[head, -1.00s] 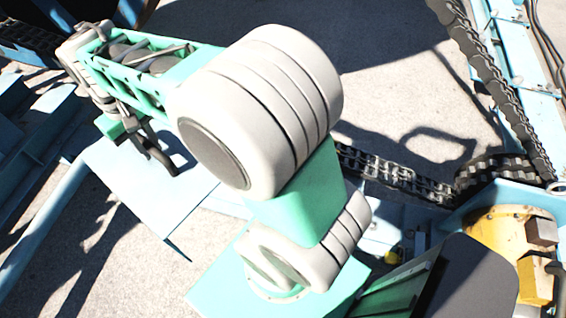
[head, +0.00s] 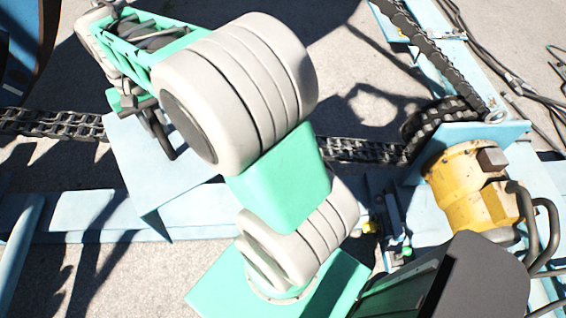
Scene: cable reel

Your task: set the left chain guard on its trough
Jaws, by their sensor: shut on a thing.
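The left chain guard is a folded light-blue sheet (head: 172,198) hanging in the head view left of my arm's big grey joint. My gripper (head: 163,146), with dark hooked fingers, is shut on its upper part; the exact grip is partly hidden by my arm. The guard crosses the line of the dark chain (head: 55,124) in the picture and hides part of it. Its height above the chain cannot be told. A light-blue beam (head: 85,215) runs below the chain; the trough itself is not clearly distinguishable.
A yellow motor (head: 462,190) with dark hoses stands at the right. A chain sprocket (head: 437,122) and a sloping chain (head: 425,38) are beyond it. A light-blue pipe (head: 22,245) is at the lower left. Concrete floor shows at the top and bottom left.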

